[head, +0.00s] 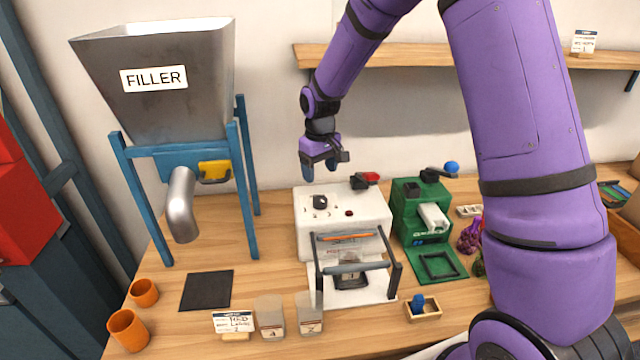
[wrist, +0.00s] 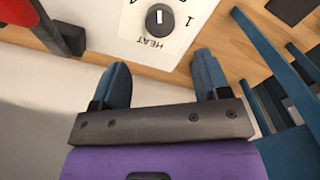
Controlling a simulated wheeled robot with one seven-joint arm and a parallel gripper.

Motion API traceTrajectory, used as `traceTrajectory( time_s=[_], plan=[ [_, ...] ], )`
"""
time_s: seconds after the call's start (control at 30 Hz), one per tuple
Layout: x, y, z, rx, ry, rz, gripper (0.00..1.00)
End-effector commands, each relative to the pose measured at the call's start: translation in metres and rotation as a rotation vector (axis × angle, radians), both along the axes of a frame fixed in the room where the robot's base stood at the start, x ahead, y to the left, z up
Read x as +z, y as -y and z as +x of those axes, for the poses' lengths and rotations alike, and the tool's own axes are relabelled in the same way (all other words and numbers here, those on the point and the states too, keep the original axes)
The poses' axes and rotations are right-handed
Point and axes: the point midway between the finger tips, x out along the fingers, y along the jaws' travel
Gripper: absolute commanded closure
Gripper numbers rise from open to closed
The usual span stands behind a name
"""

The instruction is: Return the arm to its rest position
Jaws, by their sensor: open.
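My purple arm arches over the right side of the bench in the head view. My gripper (head: 321,170) hangs with its fingers pointing down, above the back of the white sealing machine (head: 312,233). In the wrist view the two blue fingers of my gripper (wrist: 162,85) stand wide apart with nothing between them. The machine's black heat knob (wrist: 159,18) shows beyond the fingertips. The fingers look clear of the machine.
A steel filler hopper (head: 160,85) on a blue frame stands at left. A green machine (head: 420,212) is right of the white one. A wooden shelf (head: 415,56) runs along the wall behind my arm. Orange cups (head: 128,330) and clear containers (head: 270,318) stand at the front.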

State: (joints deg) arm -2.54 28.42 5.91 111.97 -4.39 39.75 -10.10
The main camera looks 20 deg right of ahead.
Motion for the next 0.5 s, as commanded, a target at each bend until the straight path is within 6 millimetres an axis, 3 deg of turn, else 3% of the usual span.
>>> traceTrajectory(
  time_s=[0.2,0.5],
  plan=[
    [0.0151,0.0001,-0.0002,0.0,0.0,0.0,0.31],
    [0.016,0.0001,-0.0003,0.0,-0.001,0.0,0.31]
  ],
)
